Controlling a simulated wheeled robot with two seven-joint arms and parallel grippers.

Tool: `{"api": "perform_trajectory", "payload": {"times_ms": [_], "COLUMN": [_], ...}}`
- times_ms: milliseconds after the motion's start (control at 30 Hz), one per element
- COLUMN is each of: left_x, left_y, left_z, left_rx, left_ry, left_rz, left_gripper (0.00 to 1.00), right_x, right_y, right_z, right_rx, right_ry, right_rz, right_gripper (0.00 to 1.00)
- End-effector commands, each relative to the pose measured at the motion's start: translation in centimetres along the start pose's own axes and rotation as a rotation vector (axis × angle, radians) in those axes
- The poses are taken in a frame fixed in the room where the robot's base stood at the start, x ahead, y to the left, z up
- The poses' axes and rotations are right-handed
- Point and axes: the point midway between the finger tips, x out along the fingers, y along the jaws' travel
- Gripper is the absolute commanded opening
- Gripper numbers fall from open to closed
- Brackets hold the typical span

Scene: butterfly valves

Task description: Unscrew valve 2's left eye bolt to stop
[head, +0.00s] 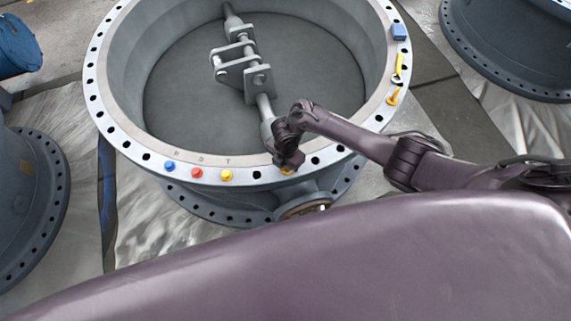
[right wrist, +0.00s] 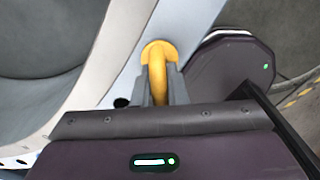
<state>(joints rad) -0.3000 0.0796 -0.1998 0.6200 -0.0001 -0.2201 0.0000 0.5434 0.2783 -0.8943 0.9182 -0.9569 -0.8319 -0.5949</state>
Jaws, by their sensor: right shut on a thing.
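The large grey butterfly valve (head: 125,137) lies open side up, with a ring of dark holes in its pale flange. A yellow eye bolt (right wrist: 158,53) sits at the flange in the right wrist view; in the head view only a bit of yellow (head: 287,172) shows under my gripper. My right gripper (head: 289,160) is at the near rim. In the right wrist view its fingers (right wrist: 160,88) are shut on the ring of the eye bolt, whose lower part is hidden. My left gripper is not in view.
Blue (head: 169,166), red (head: 197,173) and yellow (head: 226,175) buttons sit on the near rim. A blue block (head: 399,31) and an orange-yellow fitting (head: 393,96) are on the right rim. Other valve bodies stand at left (head: 50,180) and upper right (head: 500,55).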

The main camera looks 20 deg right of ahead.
Motion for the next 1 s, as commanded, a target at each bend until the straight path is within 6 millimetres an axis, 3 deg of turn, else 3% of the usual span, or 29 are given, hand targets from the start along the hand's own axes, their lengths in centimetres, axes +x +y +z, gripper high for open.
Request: {"api": "perform_trajectory", "payload": {"times_ms": [1000], "left_x": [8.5], "left_y": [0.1], "left_z": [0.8], "left_rx": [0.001], "left_ry": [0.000], "left_rz": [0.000], "left_gripper": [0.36], "right_x": [0.5], "right_y": [-0.5], "right_z": [0.3], "right_rx": [-0.962], "right_ry": [-0.002], "right_rz": [-0.001], "right_gripper": [0.00]}}
